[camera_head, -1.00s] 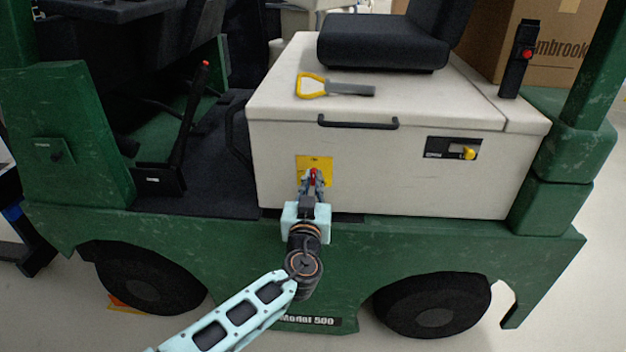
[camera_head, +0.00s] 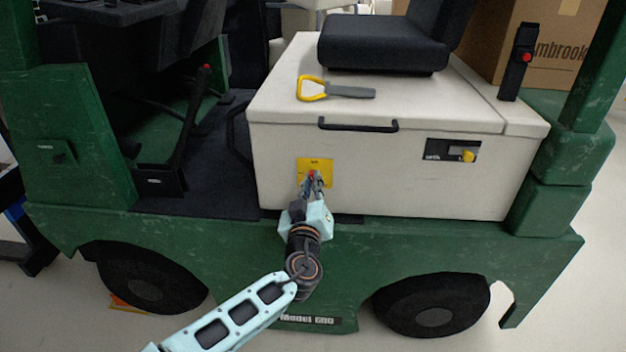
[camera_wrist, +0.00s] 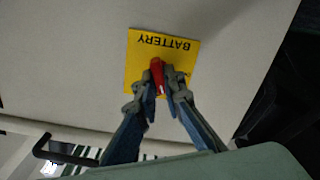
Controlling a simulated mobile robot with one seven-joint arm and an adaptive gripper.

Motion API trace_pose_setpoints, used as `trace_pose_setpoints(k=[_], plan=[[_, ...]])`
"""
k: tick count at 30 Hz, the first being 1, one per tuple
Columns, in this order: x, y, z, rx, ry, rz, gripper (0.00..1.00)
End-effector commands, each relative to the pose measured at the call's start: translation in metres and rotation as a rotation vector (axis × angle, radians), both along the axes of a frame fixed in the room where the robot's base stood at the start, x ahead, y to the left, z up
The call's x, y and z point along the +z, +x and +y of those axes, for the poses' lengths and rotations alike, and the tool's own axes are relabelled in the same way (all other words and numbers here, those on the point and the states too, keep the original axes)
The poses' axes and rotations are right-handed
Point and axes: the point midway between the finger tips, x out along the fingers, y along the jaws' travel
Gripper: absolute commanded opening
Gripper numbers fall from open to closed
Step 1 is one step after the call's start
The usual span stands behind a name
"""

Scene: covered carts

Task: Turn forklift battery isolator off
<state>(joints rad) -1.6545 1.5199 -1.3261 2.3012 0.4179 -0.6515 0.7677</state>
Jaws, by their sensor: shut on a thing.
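The forklift's battery isolator is a red handle (camera_head: 312,173) on a yellow plate (camera_head: 316,165) on the front face of the white battery box. My gripper (camera_head: 313,181) reaches the plate from below and is rotated. In the wrist view its fingers (camera_wrist: 160,88) are closed on the red handle, one on each side. The fingers hide part of the handle and plate lettering.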

Motion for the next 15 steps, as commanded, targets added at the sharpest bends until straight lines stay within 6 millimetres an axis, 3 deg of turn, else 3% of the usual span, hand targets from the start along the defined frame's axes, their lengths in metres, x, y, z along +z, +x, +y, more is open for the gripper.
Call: trace_pose_setpoints(k=[15], plan=[[0.0004,0.0004,0.0014,0.0,-0.494,0.015,0.0]])
